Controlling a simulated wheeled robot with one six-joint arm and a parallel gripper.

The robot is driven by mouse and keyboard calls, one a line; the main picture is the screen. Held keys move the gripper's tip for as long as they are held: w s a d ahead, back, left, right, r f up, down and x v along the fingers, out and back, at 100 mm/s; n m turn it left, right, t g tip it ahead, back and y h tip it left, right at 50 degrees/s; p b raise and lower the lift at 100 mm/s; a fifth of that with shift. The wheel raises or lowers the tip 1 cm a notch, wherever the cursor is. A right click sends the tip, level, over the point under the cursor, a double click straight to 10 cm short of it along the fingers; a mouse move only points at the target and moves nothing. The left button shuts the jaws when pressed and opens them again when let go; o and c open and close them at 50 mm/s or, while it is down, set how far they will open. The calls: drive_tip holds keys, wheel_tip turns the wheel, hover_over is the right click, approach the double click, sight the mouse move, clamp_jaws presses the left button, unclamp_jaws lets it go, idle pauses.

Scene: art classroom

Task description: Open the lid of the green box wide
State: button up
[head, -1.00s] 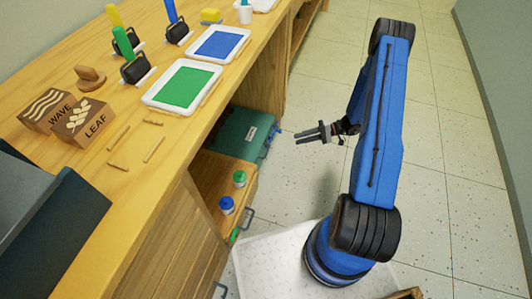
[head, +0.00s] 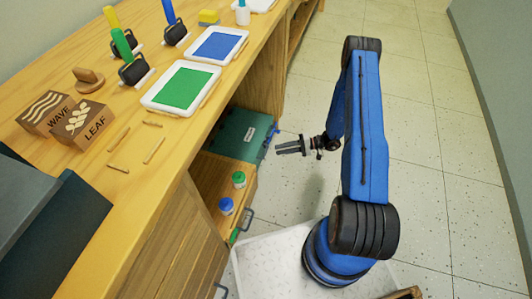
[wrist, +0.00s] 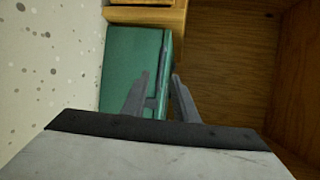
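The green box (head: 238,134) sits in the low opening under the wooden counter, with its lid closed and a small white label on its top. Something small and blue shows at its right edge in the head view. In the wrist view the box (wrist: 122,65) lies ahead, partly behind my fingers. My gripper (head: 279,147) is to the right of the box in the head view, pointing left at it. I cannot tell how far the fingertips are from the box.
An open drawer (head: 208,178) with a green-capped jar (head: 238,179) and a blue-capped jar (head: 226,206) stands in front of the box. The counter (head: 95,172) holds print trays, rollers and stamp blocks. The speckled floor (head: 420,120) at right is clear.

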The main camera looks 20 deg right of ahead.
drive_tip(key=x, duration=0.8)
drive_tip(key=shift+a, duration=0.15)
clamp_jaws()
